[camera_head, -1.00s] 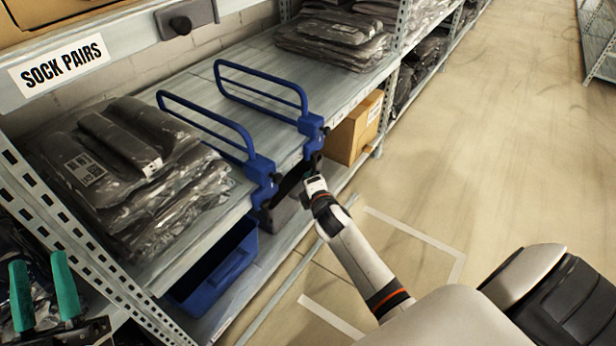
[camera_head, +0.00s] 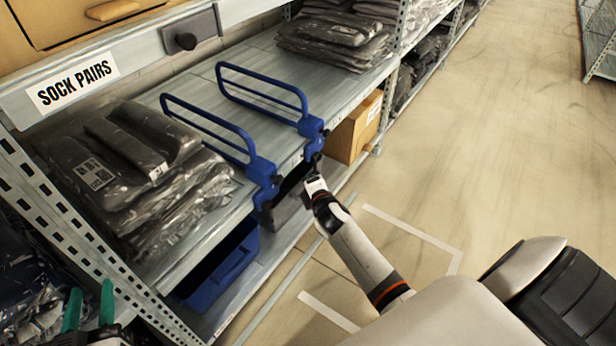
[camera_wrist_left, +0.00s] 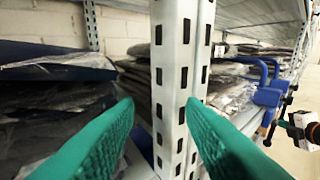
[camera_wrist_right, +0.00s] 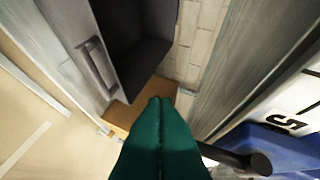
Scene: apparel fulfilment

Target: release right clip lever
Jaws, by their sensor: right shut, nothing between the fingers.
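Two blue wire dividers are clamped to the shelf's front edge. The right divider's blue clip (camera_head: 312,127) has a dark lever below it, close to my right gripper (camera_head: 316,180). In the right wrist view my right gripper's green fingers (camera_wrist_right: 160,103) are shut together and empty. A black lever with a round end (camera_wrist_right: 250,162) shows beside them, with blue clip body (camera_wrist_right: 285,146) behind it. I cannot tell if finger and lever touch. The left divider's clip (camera_head: 263,173) stands nearer. My left gripper (camera_head: 90,308) is open and empty at the lower left; its fingers flank a post in its wrist view.
Plastic-wrapped dark garments (camera_head: 130,175) lie on the shelf left of the dividers. A perforated upright (camera_wrist_left: 180,80) stands before my left gripper. A blue bin (camera_head: 222,265) and a cardboard box (camera_head: 355,128) sit on the lower level. The aisle floor is clear.

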